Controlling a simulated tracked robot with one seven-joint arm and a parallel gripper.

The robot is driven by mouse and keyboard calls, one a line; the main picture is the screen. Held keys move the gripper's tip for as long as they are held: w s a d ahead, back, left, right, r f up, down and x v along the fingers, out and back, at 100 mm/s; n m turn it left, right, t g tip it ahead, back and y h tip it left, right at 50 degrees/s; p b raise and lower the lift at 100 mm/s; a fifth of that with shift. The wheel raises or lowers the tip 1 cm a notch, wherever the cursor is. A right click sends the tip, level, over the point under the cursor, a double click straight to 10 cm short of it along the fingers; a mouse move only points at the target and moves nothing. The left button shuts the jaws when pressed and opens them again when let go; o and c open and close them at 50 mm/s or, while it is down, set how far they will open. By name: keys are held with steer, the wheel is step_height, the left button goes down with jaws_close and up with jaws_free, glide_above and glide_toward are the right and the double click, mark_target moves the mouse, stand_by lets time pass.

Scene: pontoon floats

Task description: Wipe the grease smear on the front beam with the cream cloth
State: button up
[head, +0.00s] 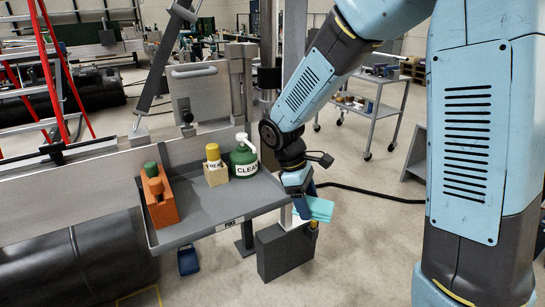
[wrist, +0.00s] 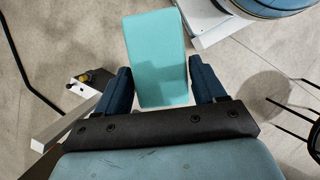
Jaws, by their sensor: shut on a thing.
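My gripper (head: 301,198) is shut on a folded turquoise cloth (head: 320,209), held in the air to the right of the grey tray. In the wrist view the turquoise cloth (wrist: 157,50) sticks out between the two dark blue fingers of my gripper (wrist: 163,82). I see no cream cloth in either view. A long light grey beam (head: 75,205) runs across the left of the head view, behind the tray; I cannot tell whether it is the front beam. I can make out no grease smear.
The grey tray (head: 220,215) holds an orange block (head: 160,205) with a green-topped item, a beige container (head: 215,175) with a yellow cap, and a green bottle (head: 243,160) marked CLEAN. A dark grey box (head: 285,252) stands below my gripper. A red ladder (head: 50,70) is at left.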

steer(key=w+d+f+m+g+y, duration=0.1)
steer(key=w+d+f+m+y, duration=0.1)
steer(key=w+d+f+m, duration=0.5)
steer(key=w+d+f+m+g+y, duration=0.2)
steer(key=w+d+f+m, duration=0.5)
steer(key=w, duration=0.7)
steer(key=shift+d+f, duration=0.55)
steer(key=shift+d, duration=0.35)
